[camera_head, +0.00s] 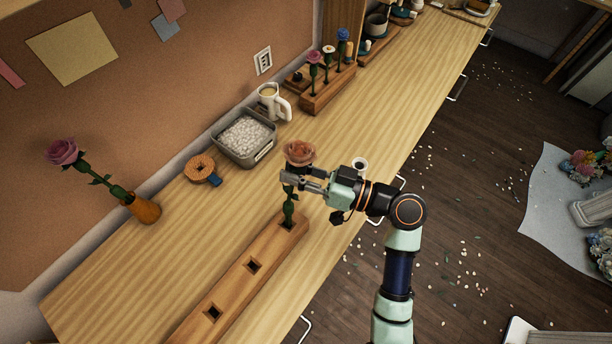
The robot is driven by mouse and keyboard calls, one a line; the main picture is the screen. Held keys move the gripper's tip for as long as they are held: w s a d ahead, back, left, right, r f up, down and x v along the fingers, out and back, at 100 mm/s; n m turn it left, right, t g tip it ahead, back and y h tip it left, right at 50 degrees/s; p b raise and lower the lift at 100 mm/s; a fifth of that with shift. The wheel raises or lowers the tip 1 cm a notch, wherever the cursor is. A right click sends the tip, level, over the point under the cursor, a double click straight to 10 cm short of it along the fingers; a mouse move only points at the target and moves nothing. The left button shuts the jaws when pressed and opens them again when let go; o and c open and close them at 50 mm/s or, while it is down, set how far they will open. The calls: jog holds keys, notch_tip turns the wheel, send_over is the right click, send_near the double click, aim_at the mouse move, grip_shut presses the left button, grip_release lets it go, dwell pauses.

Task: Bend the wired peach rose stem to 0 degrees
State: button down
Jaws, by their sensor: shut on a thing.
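The peach rose (299,152) stands in the far hole of a long wooden block (262,247) on the bench. Its green stem (289,208) rises from the hole and looks close to upright, with the bloom slightly to the right of the base. I cannot read an exact angle. My gripper (293,183) reaches in from the right and is shut on the stem just below the bloom. The fingers hide the upper part of the stem. The nearer square holes of the block that show are empty.
A grey tub of white pebbles (245,139), a tape roll (202,169) and a mug (272,102) stand behind. A purple rose leans in an orange vase (143,208) at left. A rack (328,89) holds other roses.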

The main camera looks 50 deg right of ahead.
jog(key=shift+a+r+n+g+b, duration=0.15)
jog(key=shift+a+n+g+b, duration=0.15)
jog(key=shift+a+n, duration=0.25)
jog(key=shift+s+a+n+b, duration=0.1)
jog(key=shift+a+n+b, duration=0.45)
jog(key=shift+n+b, duration=0.2)
jog(key=shift+a, duration=0.15)
jog(key=shift+d+m, duration=0.3)
jog(key=shift+d, duration=0.1)
